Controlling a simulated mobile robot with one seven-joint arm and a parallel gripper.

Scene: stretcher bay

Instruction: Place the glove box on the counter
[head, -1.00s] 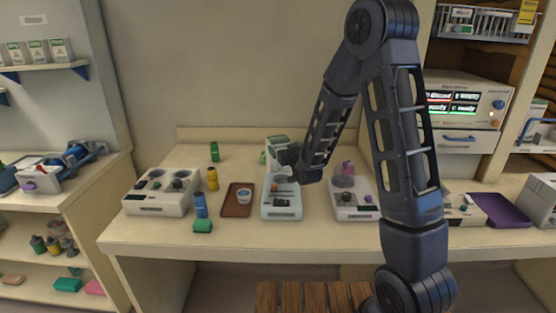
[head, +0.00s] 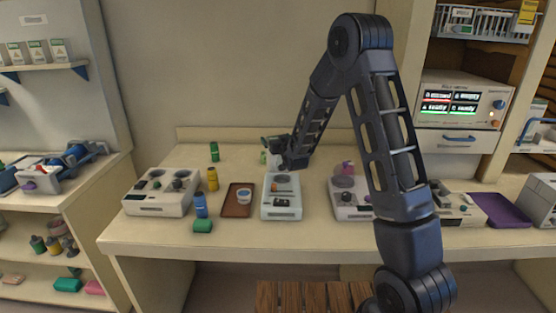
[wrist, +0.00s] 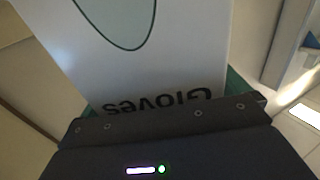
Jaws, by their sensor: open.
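The white-and-green glove box (wrist: 165,55) fills the top of the wrist view, its "Gloves" lettering upside down, right against the dark gripper body. In the head view the box (head: 274,160) shows only as a small pale patch behind my gripper (head: 280,152), over the back of the counter (head: 225,238). My gripper is open; its fingers are mostly hidden by the box and the arm. I cannot tell whether the box touches the counter.
Several devices stand on the counter, including a white one (head: 282,203) just in front of my gripper. Similar boxes (head: 38,51) stand on the left wall shelf.

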